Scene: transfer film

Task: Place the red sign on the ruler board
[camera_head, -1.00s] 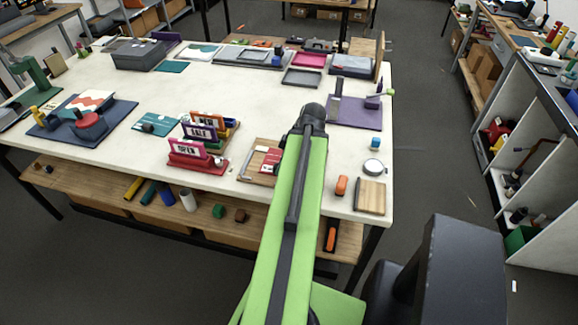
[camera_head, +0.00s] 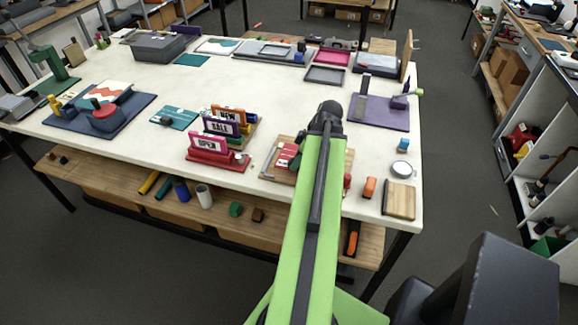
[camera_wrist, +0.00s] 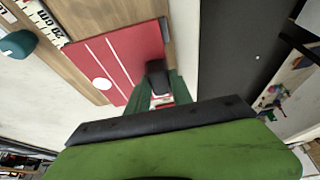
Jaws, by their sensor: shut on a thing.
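The red sign (camera_wrist: 118,62) is a flat red panel with white lines and a white dot. It lies over the wooden ruler board (camera_wrist: 82,14) in the wrist view; I cannot tell whether it touches the wood all over. The ruler strip (camera_wrist: 47,22) runs along the board's left side. My gripper (camera_wrist: 161,92), with dark green fingers, is shut at the sign's near right edge. In the head view the red sign (camera_head: 285,154) shows over the ruler board (camera_head: 310,150), left of my arm, which hides part of the board.
A rack with OPEN, SALE and NEW signs (camera_head: 212,148) stands left of the board. To the right are a small orange object (camera_head: 370,187), a round dish (camera_head: 401,169) and a wooden block (camera_head: 398,200). A purple board (camera_head: 385,115) lies behind. The table's middle is clear.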

